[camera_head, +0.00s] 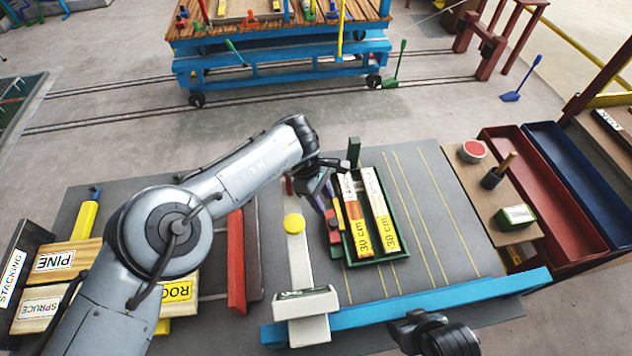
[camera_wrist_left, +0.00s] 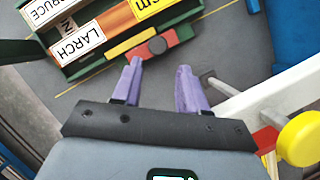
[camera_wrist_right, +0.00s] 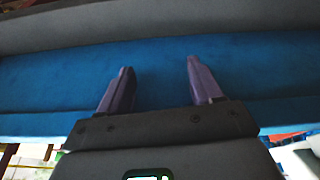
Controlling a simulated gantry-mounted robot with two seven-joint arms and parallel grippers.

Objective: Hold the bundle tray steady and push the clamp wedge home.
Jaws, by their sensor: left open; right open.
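The green bundle tray (camera_head: 397,214) lies on the grey bench and holds labelled wood strips, two marked 30 cm. Along its left side sits a small red and yellow clamp piece with a dark knob, which looks like the wedge (camera_head: 334,238); it also shows in the left wrist view (camera_wrist_left: 180,36). My left gripper (camera_head: 324,196) is open, and its purple fingertips are just short of this piece, with nothing between them. My right gripper (camera_wrist_right: 158,72) is open and empty over a blue surface. Its fingers are hidden in the head view.
A white clamp bar with a yellow knob (camera_head: 293,223) stands left of the tray. A blue rail (camera_head: 440,301) runs along the bench's near edge. Red (camera_head: 545,195) and blue (camera_head: 588,175) bins stand at right.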

